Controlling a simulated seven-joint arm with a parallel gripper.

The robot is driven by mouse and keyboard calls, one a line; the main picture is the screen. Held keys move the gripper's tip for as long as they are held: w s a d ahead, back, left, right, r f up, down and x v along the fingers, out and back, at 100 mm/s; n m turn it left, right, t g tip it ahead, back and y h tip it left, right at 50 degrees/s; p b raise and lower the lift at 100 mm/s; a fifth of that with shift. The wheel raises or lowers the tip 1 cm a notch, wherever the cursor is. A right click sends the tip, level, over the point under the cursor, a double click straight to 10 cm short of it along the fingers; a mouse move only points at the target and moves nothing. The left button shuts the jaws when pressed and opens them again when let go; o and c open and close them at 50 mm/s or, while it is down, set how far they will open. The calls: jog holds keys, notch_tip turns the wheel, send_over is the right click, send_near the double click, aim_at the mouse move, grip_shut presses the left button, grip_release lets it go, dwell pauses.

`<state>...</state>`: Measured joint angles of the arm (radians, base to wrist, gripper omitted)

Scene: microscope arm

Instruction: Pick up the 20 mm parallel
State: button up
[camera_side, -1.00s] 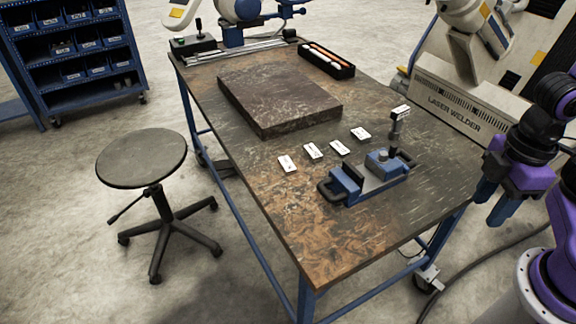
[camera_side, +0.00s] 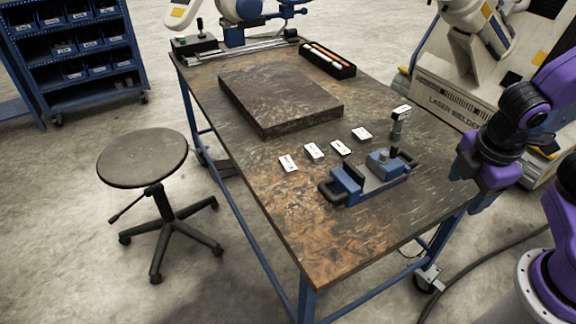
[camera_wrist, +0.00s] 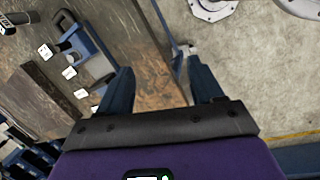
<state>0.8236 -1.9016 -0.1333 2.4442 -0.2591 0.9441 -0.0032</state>
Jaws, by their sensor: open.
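Several small white label cards lie in a row on the worktable (camera_side: 262,205), between the dark stone plate and the blue vise; one card (camera_side: 288,163) is at the left end and another (camera_side: 361,133) at the right end. Their print is too small to read, and I cannot make out which item is the 20 mm parallel. The cards also show at the left of the wrist view (camera_wrist: 69,72). My gripper (camera_side: 474,182) is at the table's right edge, away from the cards. In the wrist view its two dark blue fingers (camera_wrist: 163,88) are wide apart with nothing between them.
The blue vise (camera_side: 368,180) stands between my gripper and the cards. A short upright post with a white label (camera_side: 398,124) stands behind it. The stone plate (camera_side: 280,100) and a black tray (camera_side: 327,60) are farther back. The table's front left is clear.

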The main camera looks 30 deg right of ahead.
aim_at(287, 161)
jog(key=w+a+f+n+t+h, duration=0.25)
jog(key=w+n+t, duration=0.2)
jog(key=w, duration=0.55)
jog(key=w+a+f+n+t+h, duration=0.2)
jog(key=w+f+n+t, duration=0.15)
jog(key=w+n, duration=0.45)
jog(key=w+a+f+n+t+y, duration=0.1)
jog(key=w+a+f+n, duration=0.1)
jog(key=w+a+f, duration=0.1)
jog(key=w+a+f+n+t+y, duration=0.1)
jog(key=w+a+f+n+y, duration=0.1)
jog(key=w+a+f+n, duration=0.1)
jog(key=w+a+f+n+t+y, duration=0.1)
jog(key=w+a+f+n+y, duration=0.1)
jog(key=w+a+f+n, duration=0.1)
jog(key=shift+w+a+f+t, duration=0.15)
jog(key=shift+w+f+t, duration=0.2)
jog(key=shift+f, duration=0.35)
jog(key=shift+w+a+f, duration=0.1)
jog(key=shift+w+f, duration=0.1)
jog(key=shift+f, duration=0.05)
jog(key=x, duration=1.6)
jog(key=shift+w, duration=0.45)
jog(key=c, duration=1.2)
grip_shut()
